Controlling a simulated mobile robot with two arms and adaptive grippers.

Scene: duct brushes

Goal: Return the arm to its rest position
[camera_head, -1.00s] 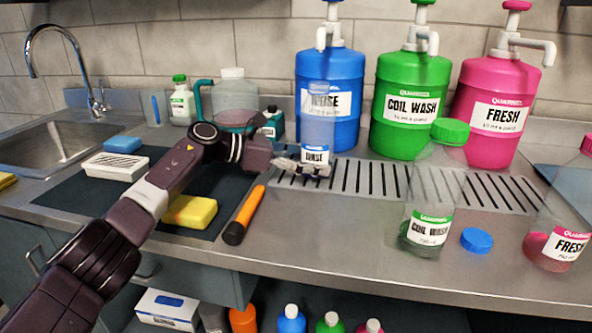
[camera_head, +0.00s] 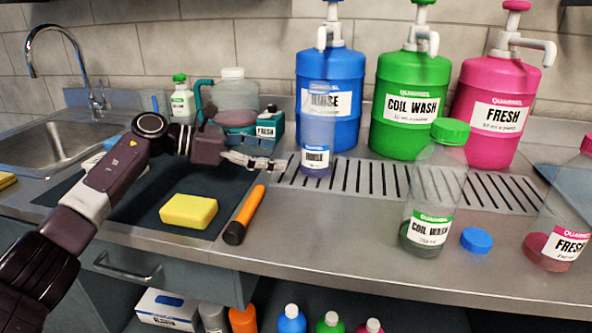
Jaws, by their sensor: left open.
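My left arm comes in from the left over the dark mat (camera_head: 150,213). My left gripper (camera_head: 283,166) is open and empty, just left of a clear bottle labelled RINSE (camera_head: 316,160). The bottle has blue liquid at its base and stands on the slotted drain strip, in front of the blue pump jug (camera_head: 331,98). A small gap seems to lie between fingers and bottle. My right gripper does not show.
Near the arm are a yellow sponge (camera_head: 188,211) and an orange-handled tool (camera_head: 244,214). A COIL WASH bottle (camera_head: 430,225), a blue cap (camera_head: 475,240) and a FRESH bottle (camera_head: 556,247) stand right. Green (camera_head: 410,98) and pink (camera_head: 496,108) jugs stand behind. The front middle counter is clear.

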